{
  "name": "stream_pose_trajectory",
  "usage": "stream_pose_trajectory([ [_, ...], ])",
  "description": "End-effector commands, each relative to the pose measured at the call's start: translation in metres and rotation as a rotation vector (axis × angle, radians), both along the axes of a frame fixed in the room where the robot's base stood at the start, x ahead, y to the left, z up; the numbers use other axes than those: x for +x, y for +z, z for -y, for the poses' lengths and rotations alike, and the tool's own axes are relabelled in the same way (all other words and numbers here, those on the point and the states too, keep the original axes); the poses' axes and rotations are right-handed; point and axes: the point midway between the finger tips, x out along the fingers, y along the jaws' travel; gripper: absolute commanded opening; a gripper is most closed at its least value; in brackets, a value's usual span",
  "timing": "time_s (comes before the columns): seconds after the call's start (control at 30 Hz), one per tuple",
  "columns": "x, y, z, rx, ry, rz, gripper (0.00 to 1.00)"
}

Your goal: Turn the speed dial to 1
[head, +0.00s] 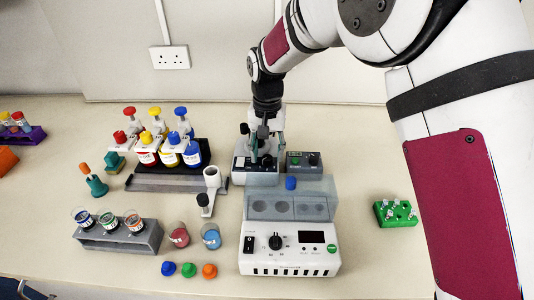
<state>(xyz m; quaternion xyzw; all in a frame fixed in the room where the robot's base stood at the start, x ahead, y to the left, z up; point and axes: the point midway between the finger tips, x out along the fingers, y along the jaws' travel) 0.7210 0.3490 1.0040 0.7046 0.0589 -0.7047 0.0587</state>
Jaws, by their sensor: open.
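My gripper (264,150) points down at the back of the bench, over a small grey device (262,180) with a dark front panel. The gripper is open, and its fingers hide part of this device. Whether it touches anything there I cannot tell. A grey box (294,171) with a dark panel, a dark knob (313,159) and a green spot stands just to the right. The white heater-like unit (290,262) in front has a large black dial (276,241) with marks around it. Which knob is the speed dial, and any dial setting, are too small to tell.
A blue cap (291,183) sits at the white unit's clear cover. A bottle rack (150,180), a grey tube rack (120,240), two small beakers (179,236) and loose coloured caps (189,270) stand left. A green rack (396,214) stands right, with clear bench around it.

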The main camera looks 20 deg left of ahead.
Motion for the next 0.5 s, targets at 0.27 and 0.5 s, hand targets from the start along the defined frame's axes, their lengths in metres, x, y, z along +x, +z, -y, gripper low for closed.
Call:
stream_pose_trajectory([
  [0.27, 0.0, 0.055, 0.0, 0.003, 0.0, 0.004, 0.45],
  [0.5, 0.0, 0.095, -0.001, 0.002, 0.0, 0.002, 0.45],
])
